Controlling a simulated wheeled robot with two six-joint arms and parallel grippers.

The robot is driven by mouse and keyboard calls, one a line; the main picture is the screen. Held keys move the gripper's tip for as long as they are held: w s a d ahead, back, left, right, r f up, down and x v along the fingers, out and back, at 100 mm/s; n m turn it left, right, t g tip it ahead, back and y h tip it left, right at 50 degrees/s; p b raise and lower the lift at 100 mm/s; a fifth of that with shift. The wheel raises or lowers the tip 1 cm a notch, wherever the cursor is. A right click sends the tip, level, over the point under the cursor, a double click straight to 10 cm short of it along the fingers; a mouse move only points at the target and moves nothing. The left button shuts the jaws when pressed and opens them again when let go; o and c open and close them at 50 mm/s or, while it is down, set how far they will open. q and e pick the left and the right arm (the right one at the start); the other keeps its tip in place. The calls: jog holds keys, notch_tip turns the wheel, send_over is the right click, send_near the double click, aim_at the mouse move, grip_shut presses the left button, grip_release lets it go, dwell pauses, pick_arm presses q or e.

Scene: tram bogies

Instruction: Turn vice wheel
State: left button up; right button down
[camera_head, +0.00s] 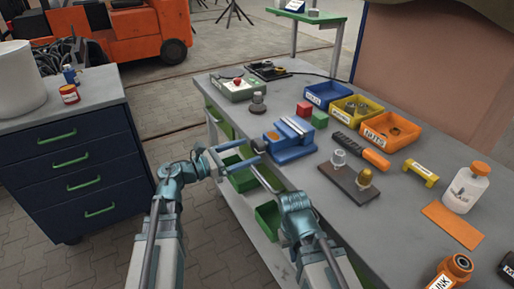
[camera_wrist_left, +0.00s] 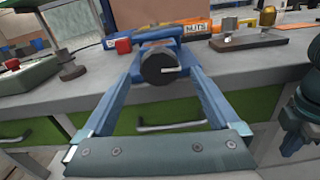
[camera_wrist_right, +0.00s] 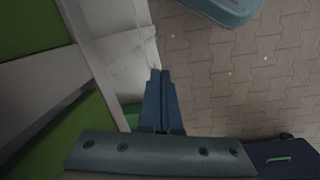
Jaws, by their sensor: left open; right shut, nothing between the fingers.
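The blue vice (camera_head: 291,139) sits at the near edge of the grey bench. Its dark round wheel (camera_head: 259,145) faces my left arm. In the left wrist view the wheel (camera_wrist_left: 158,70) shows end-on with a pale handle bar. My left gripper (camera_head: 252,149) is open, with its fingers on either side of the wheel; I cannot tell whether they touch it. Its fingers also show in the left wrist view (camera_wrist_left: 160,55). My right gripper (camera_head: 253,168) is shut and empty, a little below and in front of the wheel; its closed fingers fill the right wrist view's centre (camera_wrist_right: 160,73).
Behind the vice are a red block (camera_head: 304,109), a green block (camera_head: 320,119) and blue, yellow and orange bins (camera_head: 389,148). A brown board (camera_head: 348,181) with two knobs lies to the right. A grey-green control box (camera_head: 240,88) stands at the left. Green bins sit below.

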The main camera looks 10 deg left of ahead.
aim_at(254, 149)
pick_arm(q)
jog(key=shift+x, duration=2.2)
jog(key=shift+a, duration=0.1)
jog(key=c, duration=1.4)
jog(key=shift+s+n, duration=0.1)
jog(key=shift+n, duration=3.4)
